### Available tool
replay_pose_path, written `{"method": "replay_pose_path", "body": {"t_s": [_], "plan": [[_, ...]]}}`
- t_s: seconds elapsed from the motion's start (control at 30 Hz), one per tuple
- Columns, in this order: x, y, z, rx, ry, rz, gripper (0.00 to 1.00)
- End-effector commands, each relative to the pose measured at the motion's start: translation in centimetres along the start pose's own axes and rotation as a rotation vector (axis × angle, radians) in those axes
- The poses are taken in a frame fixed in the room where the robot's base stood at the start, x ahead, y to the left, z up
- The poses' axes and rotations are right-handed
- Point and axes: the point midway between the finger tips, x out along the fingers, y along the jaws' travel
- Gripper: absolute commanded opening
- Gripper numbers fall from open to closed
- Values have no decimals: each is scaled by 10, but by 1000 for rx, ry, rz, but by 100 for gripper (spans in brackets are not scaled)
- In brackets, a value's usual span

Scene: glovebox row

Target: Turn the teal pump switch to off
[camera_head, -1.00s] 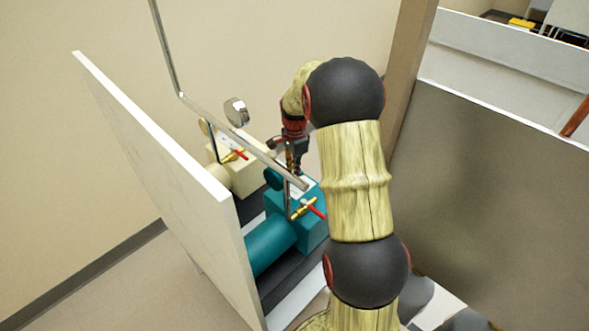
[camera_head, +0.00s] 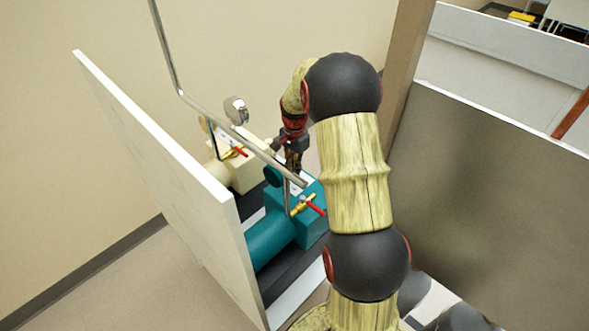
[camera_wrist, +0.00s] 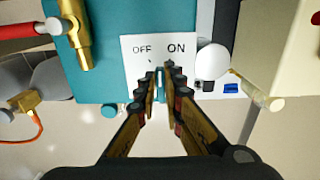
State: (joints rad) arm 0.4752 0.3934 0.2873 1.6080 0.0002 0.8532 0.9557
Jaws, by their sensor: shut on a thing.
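The teal pump (camera_head: 272,238) stands behind the white panel, and its teal box top fills the upper left of the wrist view (camera_wrist: 105,75). A white plate (camera_wrist: 140,50) on it reads OFF at left and ON at right. My gripper (camera_wrist: 162,82) is over the plate, its two fingers close together with a narrow gap. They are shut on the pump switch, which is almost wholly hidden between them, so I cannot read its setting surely. The fingertips lie below and between the two words, nearer ON. In the head view my gripper (camera_head: 293,163) is partly behind a metal pipe.
A red-handled brass valve (camera_head: 306,205) sits on the teal pump's near side. A cream pump (camera_head: 238,172) with a similar valve stands behind. A bent metal pipe (camera_head: 174,60) crosses in front. The white panel (camera_head: 165,170) closes the left; a grey panel (camera_head: 490,190) stands right.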

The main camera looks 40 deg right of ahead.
Motion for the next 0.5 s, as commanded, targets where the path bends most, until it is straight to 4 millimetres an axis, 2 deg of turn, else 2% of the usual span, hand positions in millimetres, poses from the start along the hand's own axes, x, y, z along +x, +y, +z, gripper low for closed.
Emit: {"method": "replay_pose_path", "body": {"t_s": [0.33, 0.5], "plan": [[0, 0, 0, 0, 1, -1, 26], [0, 0, 0, 1, 0, 0, 27]]}}
